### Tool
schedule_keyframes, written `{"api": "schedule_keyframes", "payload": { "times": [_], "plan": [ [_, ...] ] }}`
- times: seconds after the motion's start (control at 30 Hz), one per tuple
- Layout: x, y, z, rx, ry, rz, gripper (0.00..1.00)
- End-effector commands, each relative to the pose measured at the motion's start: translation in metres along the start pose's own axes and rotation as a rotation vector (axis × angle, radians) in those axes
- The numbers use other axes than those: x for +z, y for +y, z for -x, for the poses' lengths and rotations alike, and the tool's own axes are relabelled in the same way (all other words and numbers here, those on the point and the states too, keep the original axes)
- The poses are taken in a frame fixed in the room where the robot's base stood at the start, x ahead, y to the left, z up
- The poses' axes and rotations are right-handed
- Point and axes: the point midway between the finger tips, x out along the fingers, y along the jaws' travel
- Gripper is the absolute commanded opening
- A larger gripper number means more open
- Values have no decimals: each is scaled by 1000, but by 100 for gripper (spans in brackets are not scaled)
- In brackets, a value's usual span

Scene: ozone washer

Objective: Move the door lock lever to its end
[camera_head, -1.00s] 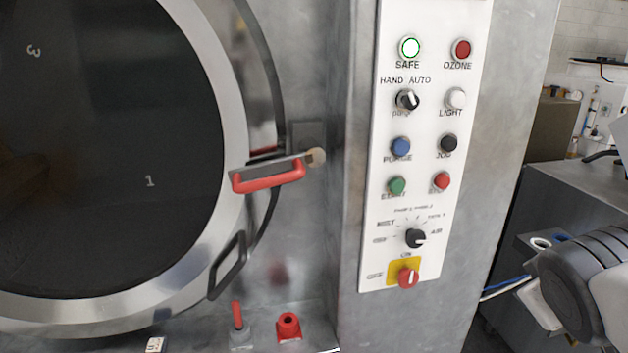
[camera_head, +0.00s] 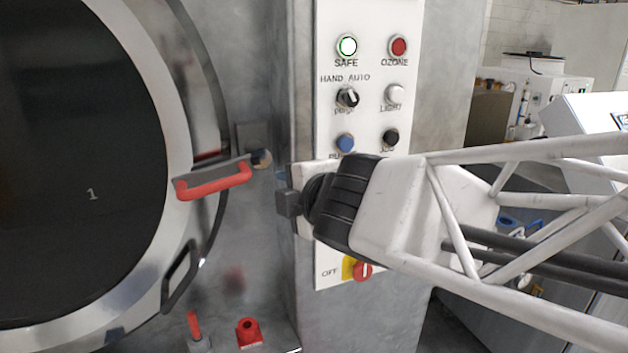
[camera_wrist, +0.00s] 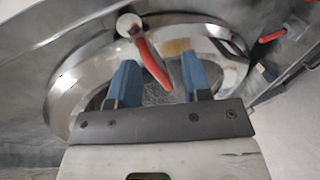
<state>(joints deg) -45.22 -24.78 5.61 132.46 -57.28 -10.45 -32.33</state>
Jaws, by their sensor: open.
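The door lock lever (camera_head: 213,181) has a red grip on a grey bar. In the head view it lies nearly level, with its round pivot (camera_head: 262,159) at the right and its free end over the door's rim. My gripper (camera_head: 281,192) is just right of the pivot, partly seen from the side, in front of the panel's left edge. In the wrist view the blue fingers (camera_wrist: 160,82) are open. The red lever (camera_wrist: 152,62) shows between them in the picture, its pivot (camera_wrist: 130,25) beyond the fingertips. I see no contact; its free end looks partly hidden.
The round door (camera_head: 135,70) has a dark window and a black handle (camera_head: 181,278). A red peg (camera_head: 193,323) and a red fitting (camera_head: 249,332) stand below. My arm covers the lower middle of the control panel (camera_head: 365,20).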

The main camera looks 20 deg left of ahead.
Motion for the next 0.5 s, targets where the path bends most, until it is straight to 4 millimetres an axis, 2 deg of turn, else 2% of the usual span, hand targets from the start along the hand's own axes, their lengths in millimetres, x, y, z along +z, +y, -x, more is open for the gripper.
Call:
{"api": "schedule_keyframes", "payload": {
  "times": [0.03, 0.2, 0.33, 0.5],
  "plan": [
    [-17, 4, -4, 10, 48, 44, 44],
    [-57, 11, -12, 38, 165, 158, 44],
    [-73, 13, -14, 49, 212, 203, 44],
    [-78, 13, -14, 54, 229, 219, 44]
  ]
}}
